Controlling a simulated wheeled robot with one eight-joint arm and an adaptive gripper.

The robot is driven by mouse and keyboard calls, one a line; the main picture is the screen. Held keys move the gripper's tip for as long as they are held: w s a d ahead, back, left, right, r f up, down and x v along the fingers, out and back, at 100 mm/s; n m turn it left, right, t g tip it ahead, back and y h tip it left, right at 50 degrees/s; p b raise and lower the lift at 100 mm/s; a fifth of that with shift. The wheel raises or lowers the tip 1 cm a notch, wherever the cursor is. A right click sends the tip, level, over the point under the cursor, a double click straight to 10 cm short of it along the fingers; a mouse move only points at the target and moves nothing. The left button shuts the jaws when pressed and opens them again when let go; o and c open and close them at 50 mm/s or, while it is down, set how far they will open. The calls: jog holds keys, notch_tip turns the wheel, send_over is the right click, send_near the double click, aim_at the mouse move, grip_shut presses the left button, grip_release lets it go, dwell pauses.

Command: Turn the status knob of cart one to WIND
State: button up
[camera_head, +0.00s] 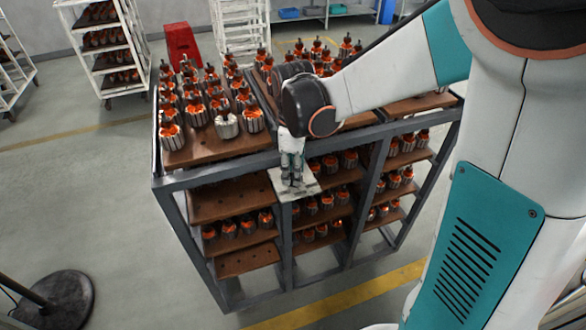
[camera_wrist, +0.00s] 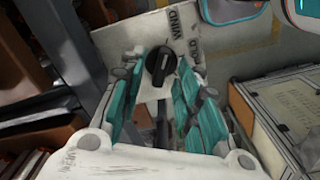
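The status knob (camera_wrist: 161,65) is black and round with a raised grip bar, on a pale label plate (camera_wrist: 140,32). WIND reads at the plate's upper right and a partly hidden word, seemingly HOLD, lies lower right. I cannot tell clearly which word the knob points to. My gripper (camera_wrist: 160,78) is open, with teal-padded fingers on either side of the knob; contact is not visible. In the head view my gripper (camera_head: 291,182) hangs in front of the plate (camera_head: 312,188) on the grey cart (camera_head: 235,178), and hides the knob.
The cart's brown shelves hold several orange-and-silver armatures (camera_head: 227,125). White racks (camera_head: 108,45) and a red stand (camera_head: 183,45) are behind. A black round base (camera_head: 62,298) stands at lower left. In the wrist view, a box-like surface (camera_wrist: 288,110) lies right of my gripper.

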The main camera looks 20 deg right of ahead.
notch_tip(320, 180, up, 12)
dwell(0.5)
jog(key=shift+s, duration=0.15)
jog(key=s+f+m+t+b, duration=0.7)
jog(key=s+f+m+b, duration=0.5)
jog(key=s+f+b, duration=0.3)
jog(key=shift+d+f, duration=0.15)
jog(key=shift+f, duration=0.55)
